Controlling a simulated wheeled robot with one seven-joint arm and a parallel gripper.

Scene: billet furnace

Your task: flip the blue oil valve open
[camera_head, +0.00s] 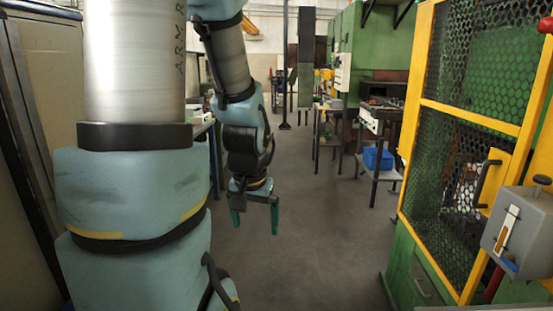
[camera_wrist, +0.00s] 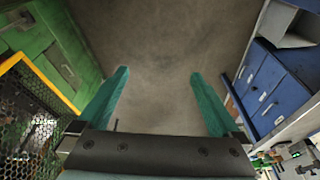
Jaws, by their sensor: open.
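My gripper (camera_head: 255,222) hangs over the aisle floor in the head view, fingers pointing down. In the wrist view my gripper (camera_wrist: 160,76) shows two teal fingers spread wide with only bare floor between them. A small blue piece (camera_head: 509,265) shows at the lower edge of a grey box (camera_head: 516,228) at the far right of the head view. It may be the blue oil valve's handle, but it is too small to tell. My gripper is far to the left of it, touching nothing. No oil valve can be made out in the wrist view.
A yellow-framed mesh guard (camera_head: 470,109) with a dark handle stands at the right, by the grey box. Work tables and a blue bin (camera_head: 378,158) stand further back. Blue drawers (camera_wrist: 268,85) are at the right in the wrist view. The aisle floor (camera_head: 310,220) is clear.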

